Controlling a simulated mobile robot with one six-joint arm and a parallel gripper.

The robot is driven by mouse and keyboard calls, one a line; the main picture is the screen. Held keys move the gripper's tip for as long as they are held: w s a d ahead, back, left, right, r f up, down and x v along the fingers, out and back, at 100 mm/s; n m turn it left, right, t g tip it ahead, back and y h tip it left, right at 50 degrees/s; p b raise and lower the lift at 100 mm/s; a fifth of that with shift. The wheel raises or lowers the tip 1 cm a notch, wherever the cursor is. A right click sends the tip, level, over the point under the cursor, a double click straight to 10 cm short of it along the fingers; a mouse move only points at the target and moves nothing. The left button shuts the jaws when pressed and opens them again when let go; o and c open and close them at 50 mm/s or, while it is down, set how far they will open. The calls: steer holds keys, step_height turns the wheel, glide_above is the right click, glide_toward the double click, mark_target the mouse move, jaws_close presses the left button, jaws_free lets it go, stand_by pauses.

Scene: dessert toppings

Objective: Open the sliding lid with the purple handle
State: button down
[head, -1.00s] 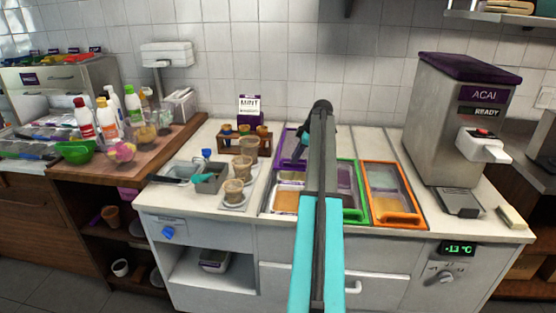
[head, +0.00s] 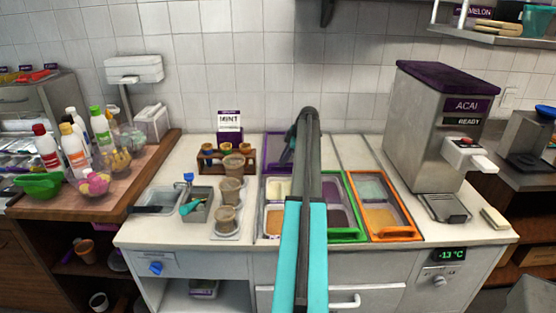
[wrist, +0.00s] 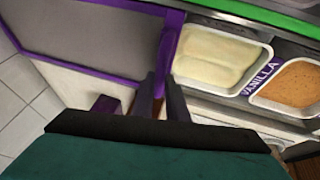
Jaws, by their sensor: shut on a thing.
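The purple-framed sliding lid with a grey panel (wrist: 95,40) fills the upper left of the wrist view. In the head view, the purple lid (head: 277,143) lies at the back of the counter wells, partly behind my arm. My gripper (wrist: 161,88) is shut on the lid's purple handle edge, whose exact grip point is hard to see. Beside the lid, a pale cream tub (wrist: 215,55) and a tan tub (wrist: 292,82) are uncovered, with a "VANILLA" label between them.
A green-framed lid (head: 349,236) and an orange-framed lid (head: 395,234) lie to the right. The acai machine (head: 440,125) stands further right. A wooden cup rack (head: 226,168) and cups (head: 228,192) stand close on the left. The tiled wall is behind.

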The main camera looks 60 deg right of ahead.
steer(key=shift+s+d, duration=0.15)
steer(key=shift+s, duration=0.05)
steer(key=c, duration=1.7)
jaws_free()
steer(key=shift+c, duration=0.2)
steer(key=shift+w, duration=0.25)
steer(key=shift+s+r, duration=0.1)
steer(key=a+p+v, duration=0.1)
steer(key=v, duration=1.2)
steer(key=shift+d+r+p, duration=0.25)
steer(key=shift+d+p, duration=0.05)
steer(key=shift+d, duration=0.1)
